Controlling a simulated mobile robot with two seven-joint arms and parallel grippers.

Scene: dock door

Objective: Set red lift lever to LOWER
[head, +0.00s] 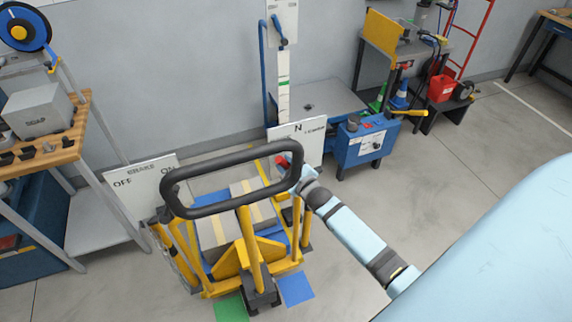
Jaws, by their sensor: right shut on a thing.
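The red lift lever (281,161) shows as a small red end beside the right side of the black loop handle (215,155) of a yellow lift cart (253,250). My right gripper (286,164) is shut on it; its arm reaches in from the lower right. The gripper hides most of the lever, so its exact setting cannot be read. A white sign (313,148) behind it carries an "N" and a partly legible word to the right of the N. My left gripper is out of view.
Taped boxes (262,213) sit on the cart. A white BRAKE sign (117,184) with OFF and ON stands at its left. A wooden bench (72,152) is at the left, a blue machine (365,146) behind. Green (231,308) and blue (296,288) floor patches lie in front. Right floor is open.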

